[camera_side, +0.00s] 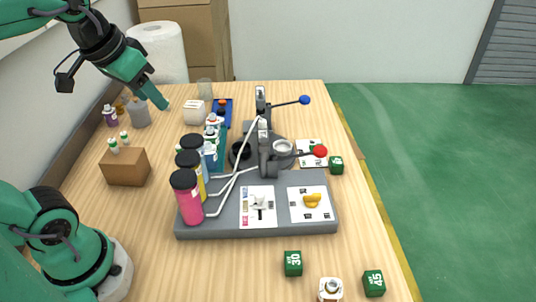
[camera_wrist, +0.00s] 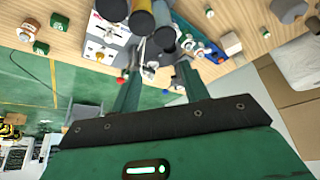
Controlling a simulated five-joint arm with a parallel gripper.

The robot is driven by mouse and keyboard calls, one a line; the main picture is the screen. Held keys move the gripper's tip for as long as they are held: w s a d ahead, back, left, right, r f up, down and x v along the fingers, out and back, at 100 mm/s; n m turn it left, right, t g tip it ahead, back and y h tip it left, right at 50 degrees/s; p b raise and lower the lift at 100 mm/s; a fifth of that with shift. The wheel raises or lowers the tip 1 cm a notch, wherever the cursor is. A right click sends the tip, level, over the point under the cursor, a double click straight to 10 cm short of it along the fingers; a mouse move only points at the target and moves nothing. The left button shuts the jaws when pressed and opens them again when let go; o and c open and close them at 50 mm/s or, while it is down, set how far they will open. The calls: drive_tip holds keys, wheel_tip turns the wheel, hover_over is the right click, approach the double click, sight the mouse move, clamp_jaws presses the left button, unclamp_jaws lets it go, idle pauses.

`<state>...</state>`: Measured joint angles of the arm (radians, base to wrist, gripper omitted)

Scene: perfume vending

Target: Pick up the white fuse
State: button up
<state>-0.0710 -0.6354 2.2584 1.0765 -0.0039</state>
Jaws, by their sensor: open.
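My gripper (camera_side: 155,97) is raised above the far left of the table in the side view, with nothing in it. In the wrist view its two fingers (camera_wrist: 159,72) are apart, with no object held between them. I cannot tell for certain which thing is the white fuse. One small white piece with a dark-marked top (camera_side: 330,289) stands at the near edge, between two green cubes, far from my gripper; it also shows in the wrist view (camera_wrist: 26,30). A cream-white block (camera_side: 194,113) stands at the back, right of and below my gripper.
A grey machine base (camera_side: 190,233) holds pink, yellow and blue bottles, bent pipes and levers with blue and red knobs. Green cubes (camera_side: 293,263) (camera_side: 374,283) lie in front. A cardboard box (camera_side: 125,167) and small bottles stand left. A paper roll (camera_side: 160,50) stands behind.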

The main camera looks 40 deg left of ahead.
drive_tip(key=w+a+n+g, duration=0.2)
drive_tip(key=w+a, duration=0.4)
drive_tip(key=n+g, duration=0.1)
drive_tip(key=n, duration=0.2)
hover_over(178, 146)
wheel_tip(178, 146, down, 22)
drive_tip(key=shift+s+d+f, duration=0.1)
drive_tip(key=shift+d+f, duration=0.05)
drive_tip(key=shift+f, duration=0.65)
drive_tip(key=shift+s+d+f, duration=0.1)
drive_tip(key=shift+d+f, duration=0.05)
drive_tip(key=shift+f, duration=0.65)
drive_tip(key=shift+f, duration=0.1)
drive_tip(key=shift+a+f+y, duration=0.15)
drive_tip(key=shift+f, duration=0.6)
drive_tip(key=shift+a+f+y, duration=0.1)
drive_tip(key=shift+f+y, duration=0.05)
drive_tip(key=shift+f, duration=0.6)
drive_tip(key=shift+w+f, duration=0.25)
drive_tip(key=shift+f, duration=0.75)
clamp_jaws()
